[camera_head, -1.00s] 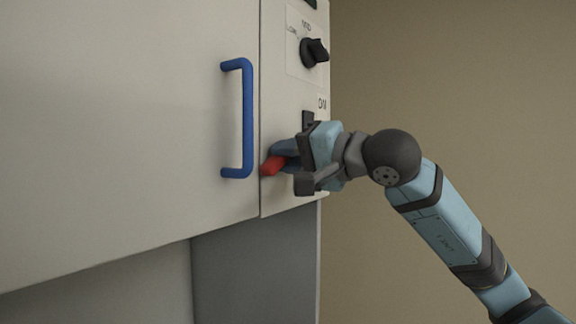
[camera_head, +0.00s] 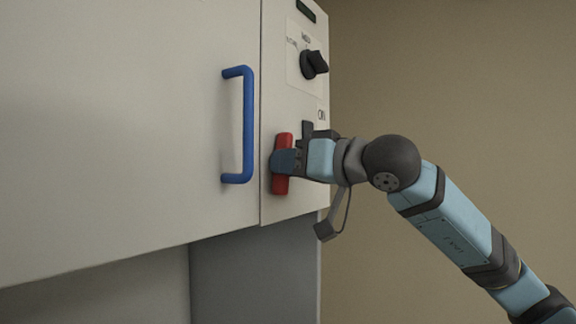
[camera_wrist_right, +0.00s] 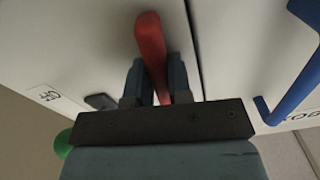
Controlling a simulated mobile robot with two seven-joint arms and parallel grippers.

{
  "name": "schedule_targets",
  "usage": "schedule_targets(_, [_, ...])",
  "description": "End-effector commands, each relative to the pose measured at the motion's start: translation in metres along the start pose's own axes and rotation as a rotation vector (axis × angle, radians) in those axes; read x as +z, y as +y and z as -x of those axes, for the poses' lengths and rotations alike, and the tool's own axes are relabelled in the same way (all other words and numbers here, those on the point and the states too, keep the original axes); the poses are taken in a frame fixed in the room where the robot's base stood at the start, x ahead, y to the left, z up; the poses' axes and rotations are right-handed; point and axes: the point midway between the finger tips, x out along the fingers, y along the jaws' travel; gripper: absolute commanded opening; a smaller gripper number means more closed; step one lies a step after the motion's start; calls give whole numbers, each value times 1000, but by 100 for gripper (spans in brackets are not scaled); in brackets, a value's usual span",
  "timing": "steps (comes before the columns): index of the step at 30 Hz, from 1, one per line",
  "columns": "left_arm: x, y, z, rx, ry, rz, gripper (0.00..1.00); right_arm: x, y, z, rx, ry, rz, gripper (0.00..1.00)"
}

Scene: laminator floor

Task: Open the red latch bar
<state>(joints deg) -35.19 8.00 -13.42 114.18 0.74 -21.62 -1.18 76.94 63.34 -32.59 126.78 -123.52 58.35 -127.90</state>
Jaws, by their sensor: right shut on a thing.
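The red latch bar (camera_head: 282,181) is on the narrow right panel of the white cabinet, right of the blue handle. In the head view it stands upright. My right gripper (camera_head: 284,162) is shut on the middle of the bar and hides part of it. In the right wrist view the red bar (camera_wrist_right: 151,45) runs between the two fingers of my right gripper (camera_wrist_right: 158,82), with its far end reaching past them. My left gripper is in neither view.
A blue D-shaped handle (camera_head: 247,125) is on the large cabinet door (camera_head: 130,110). A black knob (camera_head: 314,64) sits above the bar, near an ON label. A green round part (camera_wrist_right: 63,144) shows in the wrist view. Open space lies right of the cabinet.

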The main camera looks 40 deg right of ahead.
Motion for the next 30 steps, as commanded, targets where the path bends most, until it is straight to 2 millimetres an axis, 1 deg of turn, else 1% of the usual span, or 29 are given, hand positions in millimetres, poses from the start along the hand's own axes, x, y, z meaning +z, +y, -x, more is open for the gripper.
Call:
schedule_targets(6, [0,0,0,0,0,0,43,1,0,0,-1,-3,114,0])
schedule_targets(12, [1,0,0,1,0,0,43,1,0,0,-1,-3,170,0])
schedule_targets(28, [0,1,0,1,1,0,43,1,0,0,-1,-2,191,0])
schedule_targets(29, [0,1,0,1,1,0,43,1,0,0,-1,-2,191,26])
schedule_targets(30, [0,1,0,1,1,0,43,1,0,0,-1,-2,190,36])
